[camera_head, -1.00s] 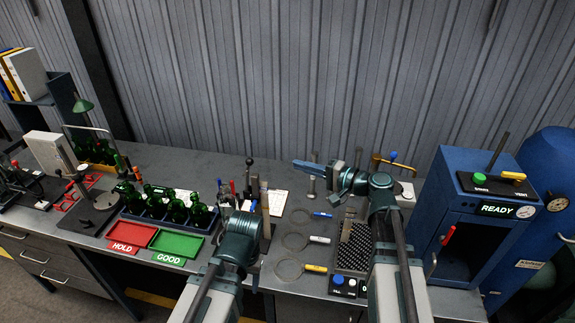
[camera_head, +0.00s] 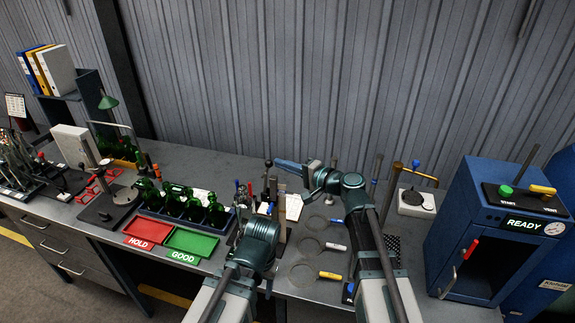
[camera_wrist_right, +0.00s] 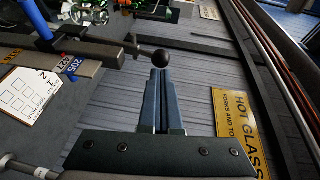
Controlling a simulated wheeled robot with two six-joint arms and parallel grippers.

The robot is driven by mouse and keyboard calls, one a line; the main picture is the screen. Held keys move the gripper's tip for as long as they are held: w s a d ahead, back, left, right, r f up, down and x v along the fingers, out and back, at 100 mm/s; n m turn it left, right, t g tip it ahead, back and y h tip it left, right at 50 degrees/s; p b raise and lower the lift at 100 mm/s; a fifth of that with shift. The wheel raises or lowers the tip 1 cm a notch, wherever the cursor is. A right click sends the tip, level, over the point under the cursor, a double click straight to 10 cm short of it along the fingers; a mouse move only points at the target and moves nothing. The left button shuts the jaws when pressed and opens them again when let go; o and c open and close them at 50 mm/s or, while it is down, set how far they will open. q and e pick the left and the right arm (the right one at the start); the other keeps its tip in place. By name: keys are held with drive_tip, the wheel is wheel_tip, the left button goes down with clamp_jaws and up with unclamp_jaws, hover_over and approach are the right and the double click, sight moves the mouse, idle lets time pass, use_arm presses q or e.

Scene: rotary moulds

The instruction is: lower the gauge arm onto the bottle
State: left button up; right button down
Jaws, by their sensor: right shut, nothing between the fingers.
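The gauge arm's black ball knob (camera_head: 268,163) stands up on its rod at the middle of the bench. My right gripper (camera_head: 278,162) is shut and empty, with its fingertips close beside the knob. In the right wrist view the shut fingers (camera_wrist_right: 160,72) point at the knob (camera_wrist_right: 161,57), which shows just beyond their tips; I cannot tell whether they touch. A clear greenish round glass shape (camera_wrist_right: 92,12), perhaps the bottle, shows at the top left of that view. My left arm's wrist (camera_head: 260,240) is in front of the gauge's lower part and hides its own fingers.
Green bottles (camera_head: 193,207) stand in a rack behind the red HOLD tray (camera_head: 148,230) and green GOOD tray (camera_head: 191,243). Rings (camera_head: 311,247) lie on the bench between my arms. A blue READY cabinet (camera_head: 485,235) stands at the right.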

drive_tip(key=a+p, duration=0.1)
drive_tip(key=p, duration=0.1)
drive_tip(key=a+r+g+h+p, duration=0.1)
drive_tip(key=p, duration=0.1)
drive_tip(key=shift+w+r, duration=0.2)
drive_tip(key=shift+w, duration=0.1)
drive_tip(key=shift+w+a, duration=0.25)
drive_tip(key=shift+a, duration=0.55)
drive_tip(key=shift+w+a, duration=0.3)
drive_tip(key=shift+a, duration=0.55)
drive_tip(key=shift+w+a, duration=0.25)
drive_tip(key=shift+a, duration=0.55)
drive_tip(key=shift+r, duration=0.1)
drive_tip(key=p+v, duration=0.3)
drive_tip(key=v, duration=1)
drive_tip(key=shift+s+d, duration=0.25)
drive_tip(key=shift+s, duration=0.05)
